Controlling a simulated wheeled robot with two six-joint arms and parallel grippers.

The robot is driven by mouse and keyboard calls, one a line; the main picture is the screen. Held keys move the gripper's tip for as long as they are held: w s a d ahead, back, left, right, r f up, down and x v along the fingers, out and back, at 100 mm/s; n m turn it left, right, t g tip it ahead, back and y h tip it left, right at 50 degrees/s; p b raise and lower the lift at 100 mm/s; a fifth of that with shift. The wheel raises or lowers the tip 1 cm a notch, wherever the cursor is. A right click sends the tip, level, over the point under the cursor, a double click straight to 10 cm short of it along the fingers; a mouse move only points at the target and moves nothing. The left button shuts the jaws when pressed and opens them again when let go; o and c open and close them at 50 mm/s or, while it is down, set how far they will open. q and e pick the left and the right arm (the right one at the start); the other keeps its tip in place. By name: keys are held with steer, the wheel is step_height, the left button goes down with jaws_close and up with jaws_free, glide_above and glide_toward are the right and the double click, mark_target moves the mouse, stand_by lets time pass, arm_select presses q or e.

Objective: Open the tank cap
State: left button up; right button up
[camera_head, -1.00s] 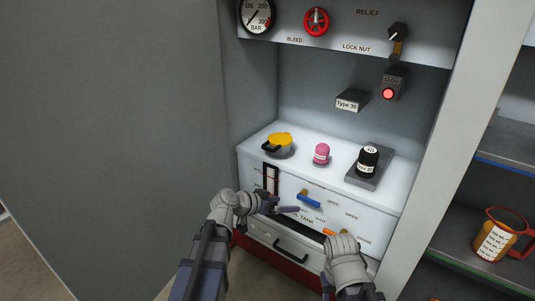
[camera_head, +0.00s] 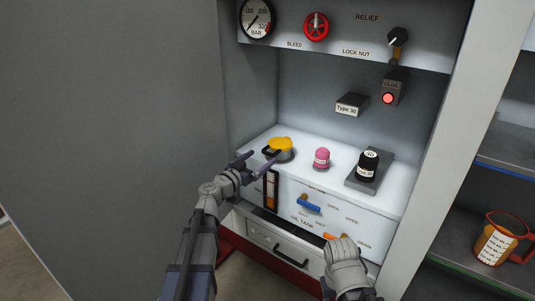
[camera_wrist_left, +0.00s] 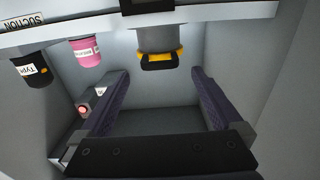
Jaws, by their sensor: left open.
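The tank cap (camera_head: 281,144) is yellow with a black handle and sits on the grey neck on top of the white oil tank (camera_head: 345,222). My left gripper (camera_head: 260,159) is open and empty, just in front of and to the left of the cap. In the left wrist view the cap (camera_wrist_left: 160,60) appears upside down near the top, between the lines of the two spread fingers (camera_wrist_left: 157,88) and apart from them. My right gripper (camera_head: 340,242) is low at the tank's front, by an orange handle; its fingers are mostly hidden.
A blue lever (camera_head: 309,204) is on the tank front. A panel with a gauge (camera_head: 257,16) hangs above. A wall closes the left side.

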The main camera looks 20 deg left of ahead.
mark_target(267, 153)
arm_select(q)
steer(key=x, duration=0.5)
steer(key=shift+w, duration=0.1)
jaws_close()
stand_by(0.7)
